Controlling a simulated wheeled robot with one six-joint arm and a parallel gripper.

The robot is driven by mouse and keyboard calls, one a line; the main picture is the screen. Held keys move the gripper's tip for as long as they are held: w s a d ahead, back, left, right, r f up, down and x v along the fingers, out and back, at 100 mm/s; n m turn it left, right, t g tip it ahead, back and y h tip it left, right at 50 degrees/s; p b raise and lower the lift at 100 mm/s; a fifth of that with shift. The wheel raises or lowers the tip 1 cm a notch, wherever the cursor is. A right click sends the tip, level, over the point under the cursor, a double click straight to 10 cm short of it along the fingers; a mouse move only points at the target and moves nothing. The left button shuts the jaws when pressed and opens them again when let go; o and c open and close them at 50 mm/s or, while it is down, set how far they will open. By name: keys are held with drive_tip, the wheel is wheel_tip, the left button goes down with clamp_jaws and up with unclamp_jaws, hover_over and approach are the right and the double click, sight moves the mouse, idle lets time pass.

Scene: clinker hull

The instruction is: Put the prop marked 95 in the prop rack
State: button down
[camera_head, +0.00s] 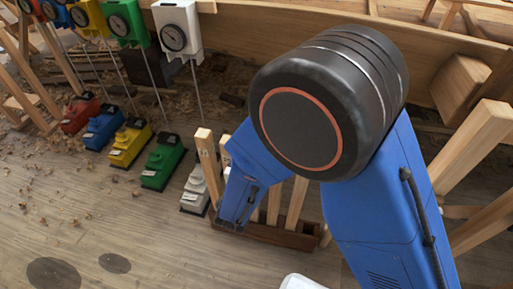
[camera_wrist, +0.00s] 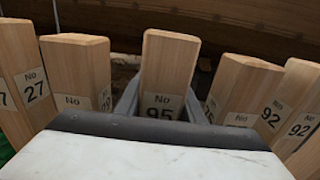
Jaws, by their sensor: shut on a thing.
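The prop marked 95 (camera_wrist: 170,62) is a pale wooden post with a white number label, upright in the middle of the wrist view. My gripper (camera_wrist: 161,104) is shut on it, with one grey finger on each side. The prop rack (camera_head: 282,236) is a low dark brown wooden trough in the head view, partly behind my blue arm. Prop 95's lower end is hidden, so I cannot tell whether it rests in the rack. My gripper is hidden by my arm in the head view.
Coloured boxes, including a green one (camera_head: 163,162), line the floor left of the rack.

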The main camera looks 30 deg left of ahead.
drive_tip(key=shift+f, duration=0.35)
idle(0.3)
drive_tip(key=c, duration=1.1)
unclamp_jaws()
drive_tip(key=v, duration=1.7)
drive_tip(key=shift+s, duration=0.2)
drive_tip(key=shift+a+f, duration=0.1)
